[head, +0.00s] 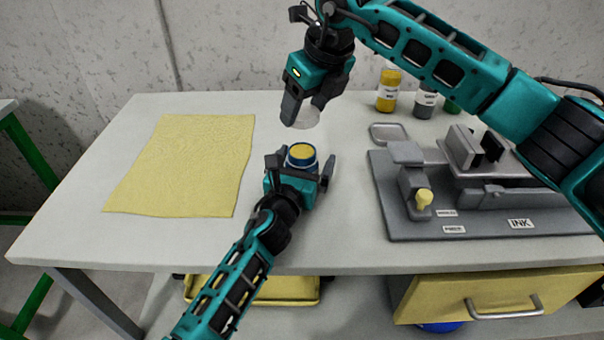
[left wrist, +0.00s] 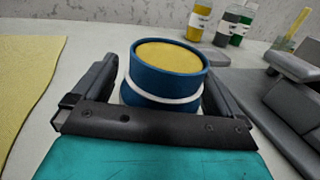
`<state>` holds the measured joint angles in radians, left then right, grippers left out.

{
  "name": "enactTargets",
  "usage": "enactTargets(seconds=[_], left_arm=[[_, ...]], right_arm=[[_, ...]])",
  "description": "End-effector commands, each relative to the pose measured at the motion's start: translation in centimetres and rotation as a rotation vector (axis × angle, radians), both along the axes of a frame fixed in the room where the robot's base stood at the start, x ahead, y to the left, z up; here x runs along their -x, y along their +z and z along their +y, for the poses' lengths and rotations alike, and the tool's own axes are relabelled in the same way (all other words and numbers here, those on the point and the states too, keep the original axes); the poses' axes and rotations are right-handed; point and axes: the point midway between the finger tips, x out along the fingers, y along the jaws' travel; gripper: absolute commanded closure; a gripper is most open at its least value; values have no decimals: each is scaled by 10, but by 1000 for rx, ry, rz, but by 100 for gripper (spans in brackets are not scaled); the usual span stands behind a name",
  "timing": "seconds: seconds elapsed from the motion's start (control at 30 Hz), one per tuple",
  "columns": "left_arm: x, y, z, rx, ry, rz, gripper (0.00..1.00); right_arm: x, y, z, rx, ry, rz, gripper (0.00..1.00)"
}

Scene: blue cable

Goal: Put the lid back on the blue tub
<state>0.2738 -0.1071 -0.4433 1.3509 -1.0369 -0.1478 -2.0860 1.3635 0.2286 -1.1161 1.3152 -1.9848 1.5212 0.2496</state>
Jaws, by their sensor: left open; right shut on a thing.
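The blue tub (head: 301,163) stands upright on the table, its open top showing a yellow surface. In the left wrist view the tub (left wrist: 163,84) is dark blue with a white band low on its side. My left gripper (head: 303,166) is open, with one finger on each side of the tub. In the left wrist view, gaps seem to show beside the tub, though contact low down is hard to judge. My right gripper (head: 307,108) is shut on a pale, see-through lid (head: 309,119), behind and above the tub. Its fingers partly hide the lid.
A yellow cloth (head: 185,165) lies flat on the left of the table (head: 330,235). A grey printing device (head: 470,220) on a base plate fills the right. A small grey dish (head: 388,133) and several bottles (head: 388,92) stand behind it.

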Motion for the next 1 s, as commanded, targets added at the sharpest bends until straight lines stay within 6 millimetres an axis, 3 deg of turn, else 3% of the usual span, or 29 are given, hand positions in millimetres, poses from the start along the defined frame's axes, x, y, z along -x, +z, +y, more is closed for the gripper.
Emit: enactTargets(seconds=[0.17,1.0], left_arm=[[0,0,0,0,0,0,1],[0,0,0,0,0,0,80]], right_arm=[[0,0,0,0,0,0,65],[0,0,0,0,0,0,65]])
